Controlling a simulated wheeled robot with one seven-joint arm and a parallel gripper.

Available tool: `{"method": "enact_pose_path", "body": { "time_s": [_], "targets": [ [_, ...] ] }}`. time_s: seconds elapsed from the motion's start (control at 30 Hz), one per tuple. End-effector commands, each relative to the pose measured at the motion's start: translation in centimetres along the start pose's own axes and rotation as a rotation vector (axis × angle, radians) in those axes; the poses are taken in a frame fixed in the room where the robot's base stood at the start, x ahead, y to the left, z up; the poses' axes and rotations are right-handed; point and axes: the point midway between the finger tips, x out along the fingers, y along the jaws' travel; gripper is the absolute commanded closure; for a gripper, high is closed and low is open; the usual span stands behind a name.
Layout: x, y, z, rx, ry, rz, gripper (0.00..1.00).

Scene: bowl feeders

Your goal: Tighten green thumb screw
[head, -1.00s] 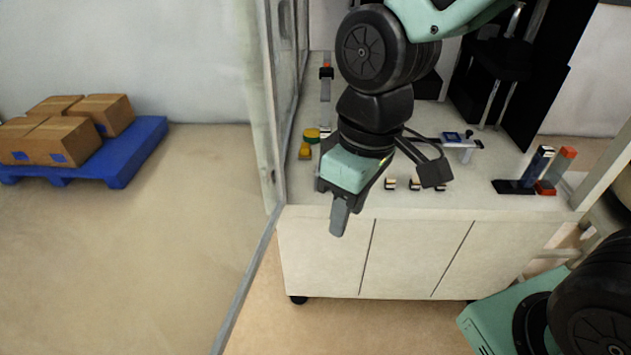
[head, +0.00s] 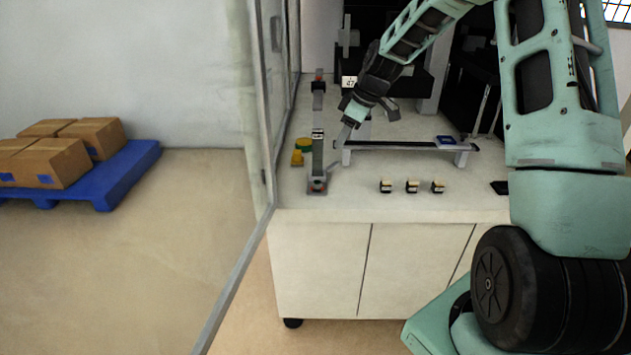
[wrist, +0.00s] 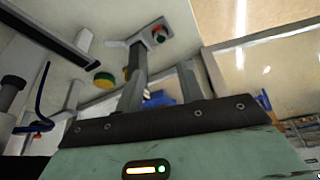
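A grey rail (head: 318,155) with red ends lies close left of my gripper. A raised bar (head: 395,146) on legs runs to the right. Several small black-and-cream blocks (head: 412,186) sit near the front edge. A glass partition (head: 270,100) borders the bench's left side.

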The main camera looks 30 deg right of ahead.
Motion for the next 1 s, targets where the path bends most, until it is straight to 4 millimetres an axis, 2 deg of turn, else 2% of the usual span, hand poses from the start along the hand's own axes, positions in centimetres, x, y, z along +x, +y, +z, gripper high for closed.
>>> {"method": "enact_pose_path", "body": {
  "time_s": [0.6, 0.8, 1.0],
  "targets": [
    [12.5, -0.3, 0.0, -0.001, -0.003, -0.006, 0.62],
    [15.1, -0.2, 0.0, 0.001, -0.003, -0.003, 0.62],
    [15.9, -0.2, 0.0, 0.000, -0.002, -0.002, 0.62]
  ]
}}
